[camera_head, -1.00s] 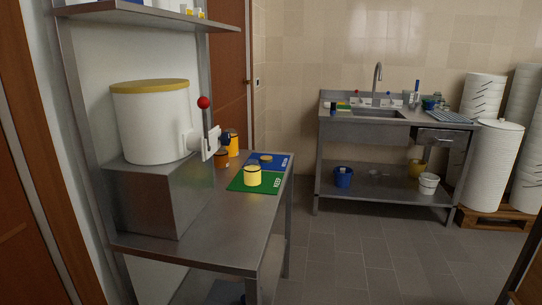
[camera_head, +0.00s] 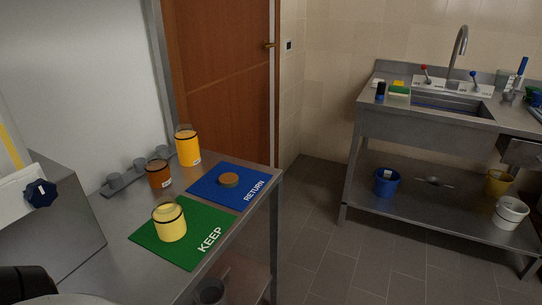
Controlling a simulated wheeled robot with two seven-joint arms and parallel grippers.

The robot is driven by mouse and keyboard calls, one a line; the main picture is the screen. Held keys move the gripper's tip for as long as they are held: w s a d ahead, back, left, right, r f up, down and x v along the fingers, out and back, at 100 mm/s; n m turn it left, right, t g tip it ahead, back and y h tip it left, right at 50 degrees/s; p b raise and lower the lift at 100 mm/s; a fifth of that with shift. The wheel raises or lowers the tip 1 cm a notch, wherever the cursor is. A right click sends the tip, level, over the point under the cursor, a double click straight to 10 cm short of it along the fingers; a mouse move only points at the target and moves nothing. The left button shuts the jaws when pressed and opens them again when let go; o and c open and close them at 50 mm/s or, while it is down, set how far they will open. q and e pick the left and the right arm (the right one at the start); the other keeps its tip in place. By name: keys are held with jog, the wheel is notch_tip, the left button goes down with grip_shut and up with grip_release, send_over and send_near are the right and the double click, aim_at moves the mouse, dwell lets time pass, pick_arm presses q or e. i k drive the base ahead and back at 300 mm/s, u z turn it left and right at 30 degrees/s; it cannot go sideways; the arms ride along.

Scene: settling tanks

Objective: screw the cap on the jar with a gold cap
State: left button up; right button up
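A jar with pale yellow contents (camera_head: 171,224) stands on the green KEEP mat (camera_head: 205,252). A brown jar (camera_head: 159,175) and a taller orange-yellow jar (camera_head: 188,149) stand upright behind the mats. A clear rim shows above the orange-yellow jar's contents. I cannot tell a gold cap on any jar. Neither gripper's fingers show; a black and white part at the bottom left corner seems to be mine.
The steel table (camera_head: 122,262) ends just right of the mats. A grey rack with short pegs (camera_head: 139,165) lies along the wall. A steel box (camera_head: 62,228) and a dark blue knob (camera_head: 40,194) crowd the left. A sink bench (camera_head: 405,125) stands right, beyond open floor.

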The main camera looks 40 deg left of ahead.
aim_at(168, 218)
jog(key=i, duration=1.25)
jog(key=u, duration=2.8)
